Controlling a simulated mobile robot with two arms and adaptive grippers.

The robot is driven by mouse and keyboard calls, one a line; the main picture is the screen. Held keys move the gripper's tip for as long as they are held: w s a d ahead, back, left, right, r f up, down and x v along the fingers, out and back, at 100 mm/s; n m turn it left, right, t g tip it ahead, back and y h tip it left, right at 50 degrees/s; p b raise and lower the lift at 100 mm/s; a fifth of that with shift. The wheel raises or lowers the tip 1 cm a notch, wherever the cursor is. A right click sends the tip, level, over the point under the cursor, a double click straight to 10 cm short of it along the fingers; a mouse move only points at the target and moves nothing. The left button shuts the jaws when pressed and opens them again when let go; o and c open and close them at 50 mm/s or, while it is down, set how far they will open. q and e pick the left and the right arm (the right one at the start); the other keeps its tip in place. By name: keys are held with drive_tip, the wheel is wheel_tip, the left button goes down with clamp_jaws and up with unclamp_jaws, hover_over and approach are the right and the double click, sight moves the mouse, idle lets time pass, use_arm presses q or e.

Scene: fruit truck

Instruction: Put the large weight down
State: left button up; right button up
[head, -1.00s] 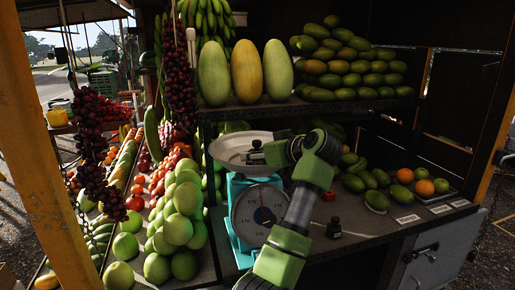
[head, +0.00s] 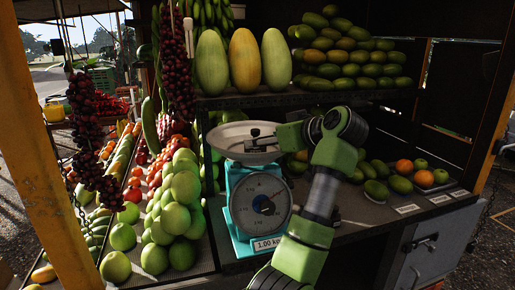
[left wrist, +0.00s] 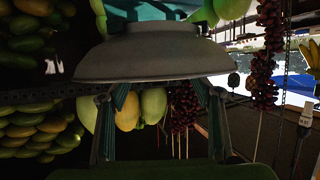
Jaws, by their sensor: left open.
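The large weight is not clearly visible. A small dark shape at my left gripper's fingertips, over the pan, cannot be told apart from the fingers. My left gripper (head: 262,142) is open over the metal pan (head: 228,143) of the teal scale (head: 235,190). The scale's dial (head: 248,197) has a tag reading 1.00 kg. In the left wrist view the scene is inverted; the pan (left wrist: 150,58) lies across the top, the open fingers (left wrist: 157,120) stand apart below it, and nothing shows held between them.
Green fruit (head: 180,190) is heaped just left of the scale. Large melons (head: 244,60) stand on the shelf above the pan. Mangoes and oranges (head: 404,167) lie on the counter at right. My arm covers part of the counter beside the scale.

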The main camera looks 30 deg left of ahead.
use_arm(q)
drive_tip(key=b+v, duration=0.2)
drive_tip(key=v, duration=0.4)
drive_tip(key=shift+d+r, duration=0.15)
drive_tip(key=shift+d, duration=0.1)
